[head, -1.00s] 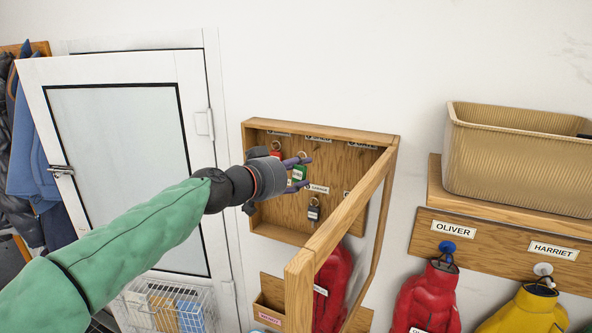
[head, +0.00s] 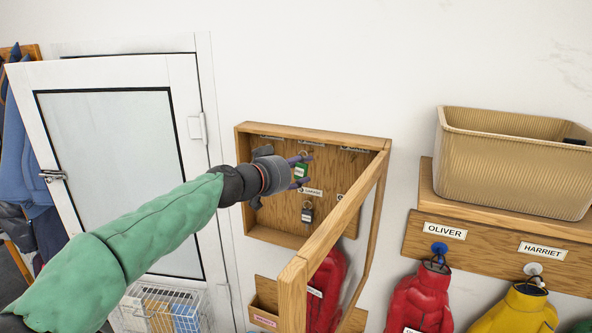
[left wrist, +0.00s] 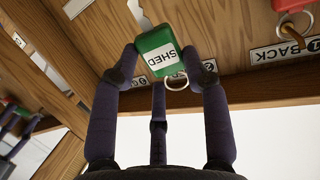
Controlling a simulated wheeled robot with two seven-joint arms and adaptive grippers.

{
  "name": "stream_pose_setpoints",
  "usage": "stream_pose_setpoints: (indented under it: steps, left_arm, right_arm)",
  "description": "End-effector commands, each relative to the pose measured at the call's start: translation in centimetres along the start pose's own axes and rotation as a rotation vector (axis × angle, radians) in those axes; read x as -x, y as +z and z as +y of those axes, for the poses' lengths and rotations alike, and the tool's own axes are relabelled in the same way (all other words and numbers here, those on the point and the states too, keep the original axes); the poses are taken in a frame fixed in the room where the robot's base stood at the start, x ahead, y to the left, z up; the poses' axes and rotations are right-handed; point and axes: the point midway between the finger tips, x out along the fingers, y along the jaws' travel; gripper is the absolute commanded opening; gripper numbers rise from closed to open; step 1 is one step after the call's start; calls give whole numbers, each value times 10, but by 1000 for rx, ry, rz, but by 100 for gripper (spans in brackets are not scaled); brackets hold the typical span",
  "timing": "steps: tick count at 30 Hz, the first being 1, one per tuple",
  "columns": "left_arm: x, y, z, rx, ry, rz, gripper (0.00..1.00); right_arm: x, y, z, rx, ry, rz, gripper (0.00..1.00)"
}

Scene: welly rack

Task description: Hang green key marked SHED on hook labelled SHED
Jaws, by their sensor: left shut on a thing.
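The green key tag marked SHED (head: 301,170) is held between the fingers of my left gripper (head: 302,173), in front of the open wooden key cabinet (head: 268,222). In the left wrist view, the green tag (left wrist: 158,50) is gripped between the fingertips (left wrist: 160,68), its lettering upside down and a metal ring at its edge. A label strip behind the tag is partly covered. The labels (head: 311,142) along the cabinet's top are too small to read, so I cannot tell which hook is SHED. My right gripper is not in view.
A dark key tag (head: 307,214) hangs below the GARAGE label. A red key tag (left wrist: 292,5) hangs by the BACK label (left wrist: 288,50). The cabinet's open door frame (head: 335,225) juts forward at right. A white door (head: 185,75) stands left.

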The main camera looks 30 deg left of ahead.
Motion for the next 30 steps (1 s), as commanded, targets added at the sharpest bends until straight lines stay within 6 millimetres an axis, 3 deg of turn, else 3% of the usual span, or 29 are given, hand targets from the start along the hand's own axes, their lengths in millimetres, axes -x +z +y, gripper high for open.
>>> stream_pose_setpoints:
  steps: [12, 30]
  left_arm:
    - [-21, -3, -6, 1, 0, -1, 16]
    - [-34, 3, -9, 0, 0, 0, 16]
  right_arm:
    - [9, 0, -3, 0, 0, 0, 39]
    - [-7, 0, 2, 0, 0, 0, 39]
